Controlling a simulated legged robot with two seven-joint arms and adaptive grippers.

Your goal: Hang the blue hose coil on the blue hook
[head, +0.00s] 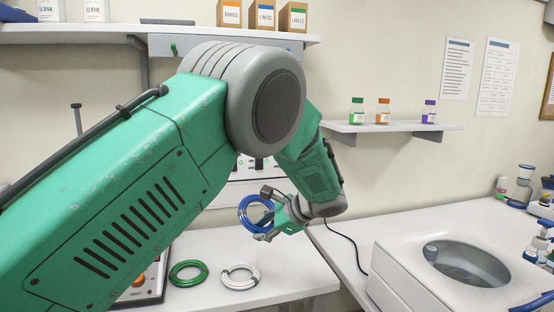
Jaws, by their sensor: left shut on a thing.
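The blue hose coil (243,213) hangs in the air over the white bench, near the middle of the head view. My left gripper (266,214) is shut on its right side, and the coil stands roughly upright with its loop out to the left. The gripper partly hides the coil. A light rail (158,47) under the upper shelf carries a small green hook (174,49). No blue hook shows; my left arm covers the part of the rail to the right.
A green coil (188,286) and a white coil (255,278) lie on the bench. A white machine with a round opening (468,264) stands at right. Boxes (262,16) sit on the upper shelf, and capped bottles (383,112) on the lower right shelf (392,127).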

